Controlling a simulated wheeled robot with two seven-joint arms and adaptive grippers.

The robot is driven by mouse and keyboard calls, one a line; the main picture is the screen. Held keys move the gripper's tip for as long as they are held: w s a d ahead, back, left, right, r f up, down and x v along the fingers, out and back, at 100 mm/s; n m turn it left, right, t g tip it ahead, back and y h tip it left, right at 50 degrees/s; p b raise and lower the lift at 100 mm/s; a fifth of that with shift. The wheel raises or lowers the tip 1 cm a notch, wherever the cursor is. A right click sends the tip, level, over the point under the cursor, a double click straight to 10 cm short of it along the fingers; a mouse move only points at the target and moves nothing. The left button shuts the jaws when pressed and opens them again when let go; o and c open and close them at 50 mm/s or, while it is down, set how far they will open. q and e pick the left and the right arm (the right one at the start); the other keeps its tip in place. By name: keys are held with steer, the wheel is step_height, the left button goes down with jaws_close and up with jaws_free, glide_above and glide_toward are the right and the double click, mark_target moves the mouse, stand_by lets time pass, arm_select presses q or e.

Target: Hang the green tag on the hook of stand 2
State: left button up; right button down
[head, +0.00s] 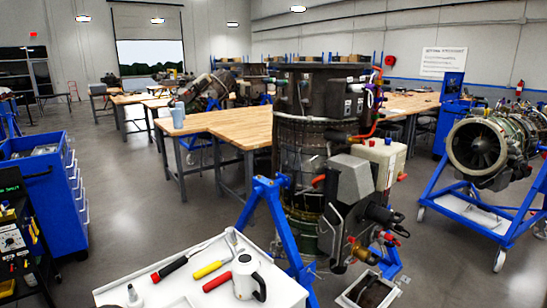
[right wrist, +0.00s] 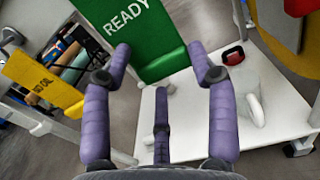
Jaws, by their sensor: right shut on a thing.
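In the right wrist view a green tag (right wrist: 152,57) with the white word READY lies between the purple fingertips of my right gripper (right wrist: 161,58). My right gripper is shut on it. The tag's upper part runs out of the picture. In the head view neither gripper nor the green tag shows. A blue stand (head: 267,197) holds a large dark upright engine in the middle, and another blue stand (head: 436,190) holds a turbine at the right. I cannot read a stand number or make out a hook.
A yellow tag (right wrist: 42,80) hangs at the left in the wrist view. A blue tool cabinet (head: 48,185) stands left; open floor lies between.

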steer(key=shift+w+d+f, duration=0.1)
steer(key=shift+d+f, duration=0.05)
steer(key=shift+d, duration=0.25)
steer(key=shift+s+f, duration=0.15)
steer(key=shift+s, duration=0.05)
steer(key=shift+s+d+p, duration=0.25)
steer(key=shift+s+p, duration=0.1)
steer(key=shift+s, duration=0.2)
steer(key=shift+d, duration=0.1)
stand_by(0.3)
steer(key=shift+p+v, duration=0.3)
steer(key=shift+v, duration=1)
